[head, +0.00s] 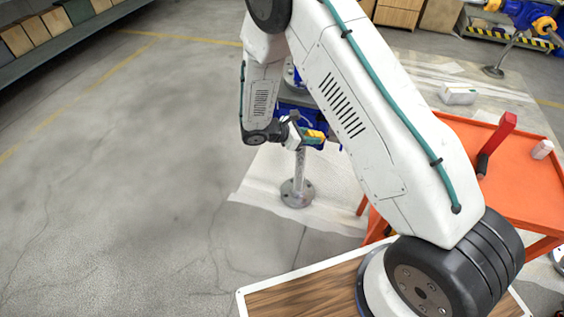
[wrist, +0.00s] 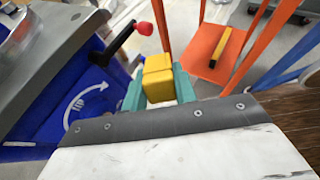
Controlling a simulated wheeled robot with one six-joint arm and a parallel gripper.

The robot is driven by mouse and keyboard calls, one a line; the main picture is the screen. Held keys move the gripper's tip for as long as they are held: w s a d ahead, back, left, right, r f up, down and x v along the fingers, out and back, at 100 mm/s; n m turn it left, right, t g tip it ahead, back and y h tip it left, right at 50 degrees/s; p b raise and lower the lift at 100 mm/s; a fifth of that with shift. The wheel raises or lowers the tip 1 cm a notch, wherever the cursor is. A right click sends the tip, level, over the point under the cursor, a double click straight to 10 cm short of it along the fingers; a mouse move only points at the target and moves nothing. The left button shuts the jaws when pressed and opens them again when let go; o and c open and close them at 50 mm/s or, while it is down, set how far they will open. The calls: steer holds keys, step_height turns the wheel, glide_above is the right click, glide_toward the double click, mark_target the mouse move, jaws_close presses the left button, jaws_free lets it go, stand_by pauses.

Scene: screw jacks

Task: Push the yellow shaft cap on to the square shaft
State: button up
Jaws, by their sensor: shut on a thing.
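The yellow shaft cap (wrist: 158,76) is held between the teal fingers of my gripper (wrist: 158,90) in the wrist view. In the head view the cap (head: 315,134) shows small at my gripper (head: 309,138), close to the blue screw jack (head: 296,108). The jack's blue body (wrist: 85,110), with a white arrow and lettering, fills the left of the wrist view. I cannot make out the square shaft; whether the cap touches it cannot be told. My arm hides much of the jack in the head view.
A black crank with a red knob (wrist: 145,28) sticks out near the cap. An orange cart (head: 525,190) stands at the right, holding a red-and-black handle (head: 499,140) and a small white bottle (head: 542,149). The floor at left is clear.

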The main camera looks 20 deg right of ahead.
steer(key=a+f+n+t+y, duration=0.1)
steer(key=a+f+n+t, duration=0.8)
steer(key=t, duration=0.4)
steer(key=shift+f+n+t+y, duration=0.15)
steer(key=shift+n+t+y, duration=0.25)
steer(key=shift+n, duration=0.2)
steer(key=shift+a+f+t, duration=0.15)
steer(key=shift+a+t, duration=0.15)
steer(key=shift+a, duration=0.15)
steer(key=shift+x, duration=2.85)
steer(key=shift+x, duration=2.45)
steer(key=o, duration=1)
steer(key=shift+a+f, duration=0.1)
steer(key=shift+f, duration=0.05)
steer(key=shift+s, duration=0.1)
